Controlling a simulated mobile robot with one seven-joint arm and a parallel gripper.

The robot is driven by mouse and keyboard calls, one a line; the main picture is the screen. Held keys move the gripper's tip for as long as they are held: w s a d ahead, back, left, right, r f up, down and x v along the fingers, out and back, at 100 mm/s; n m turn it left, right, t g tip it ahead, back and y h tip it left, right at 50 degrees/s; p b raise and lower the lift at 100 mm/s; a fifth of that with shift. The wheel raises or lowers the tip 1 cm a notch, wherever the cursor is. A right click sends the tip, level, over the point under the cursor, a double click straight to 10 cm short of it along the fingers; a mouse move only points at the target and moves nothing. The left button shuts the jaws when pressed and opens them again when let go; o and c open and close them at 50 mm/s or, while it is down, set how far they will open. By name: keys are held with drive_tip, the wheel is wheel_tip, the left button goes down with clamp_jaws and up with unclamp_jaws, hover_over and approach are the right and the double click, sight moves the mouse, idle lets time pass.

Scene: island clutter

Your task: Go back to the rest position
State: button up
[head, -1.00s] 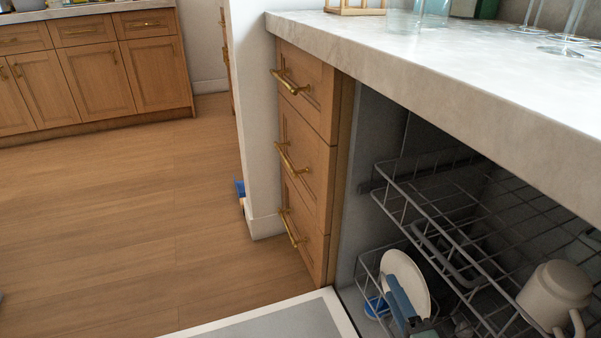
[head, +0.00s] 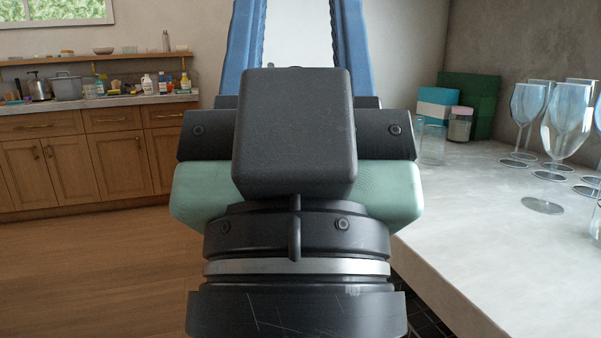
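My gripper (head: 298,40) fills the middle of the head view, raised and pointing away from the camera. Its two blue fingers stand wide apart at the top, with only pale background between them. The fingertips are cut off by the top edge of the picture. Nothing is seen held. The black and green gripper body hides much of the middle of the scene.
A pale stone counter (head: 470,225) lies to the right, bearing several wine glasses (head: 565,125), a glass tumbler (head: 432,142), a jar (head: 460,125) and a green board (head: 470,98). Wooden cabinets (head: 75,165) line the far left wall. The wooden floor (head: 90,270) at left is clear.

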wheel_tip(320, 180, up, 36)
drive_tip(key=p, duration=3.3)
drive_tip(key=shift+w+f, duration=0.15)
drive_tip(key=shift+w, duration=0.05)
